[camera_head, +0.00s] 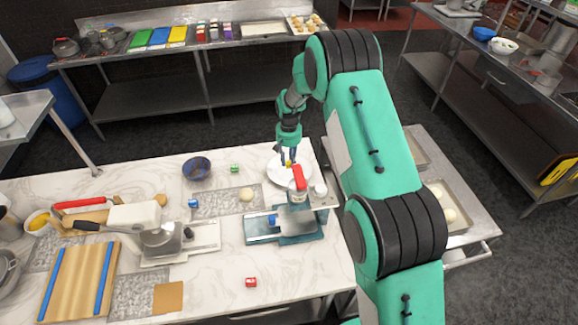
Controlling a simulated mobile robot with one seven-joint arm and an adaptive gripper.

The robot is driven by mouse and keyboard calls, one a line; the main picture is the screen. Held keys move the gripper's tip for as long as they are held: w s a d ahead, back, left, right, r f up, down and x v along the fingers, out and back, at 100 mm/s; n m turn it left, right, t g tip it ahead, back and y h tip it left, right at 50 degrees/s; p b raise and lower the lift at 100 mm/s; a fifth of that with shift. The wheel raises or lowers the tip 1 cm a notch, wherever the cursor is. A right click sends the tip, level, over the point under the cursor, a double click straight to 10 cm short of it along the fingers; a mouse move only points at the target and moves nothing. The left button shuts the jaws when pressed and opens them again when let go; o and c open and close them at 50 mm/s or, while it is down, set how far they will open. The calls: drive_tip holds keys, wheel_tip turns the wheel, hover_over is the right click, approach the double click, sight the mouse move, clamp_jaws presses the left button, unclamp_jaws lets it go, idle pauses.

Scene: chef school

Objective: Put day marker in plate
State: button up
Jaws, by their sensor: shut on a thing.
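My gripper (289,158) points down over the white plate (275,173) at the back right of the marble counter. It is shut on a small yellow block (288,163), which looks like a day marker. The fingers partly hide the block, and I cannot tell whether it touches the plate. Other small marker-like blocks lie on the counter: a green one (235,168), a blue one (193,203) and a red one (251,282).
A red-topped object (298,177) stands just in front of the plate, by a teal scale-like device (262,230). A dark blue bowl (197,168) is to the left. The front middle counter is mostly clear.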

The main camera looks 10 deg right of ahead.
sight(289, 162)
drive_tip(key=shift+f, duration=1.6)
drive_tip(key=shift+f, duration=0.2)
drive_tip(key=o, duration=0.9)
drive_tip(key=shift+o, duration=0.2)
drive_tip(key=shift+r, duration=0.1)
wheel_tip(289, 162, up, 12)
drive_tip(key=shift+f, duration=0.1)
drive_tip(key=shift+r, duration=0.2)
drive_tip(key=shift+r, duration=0.1)
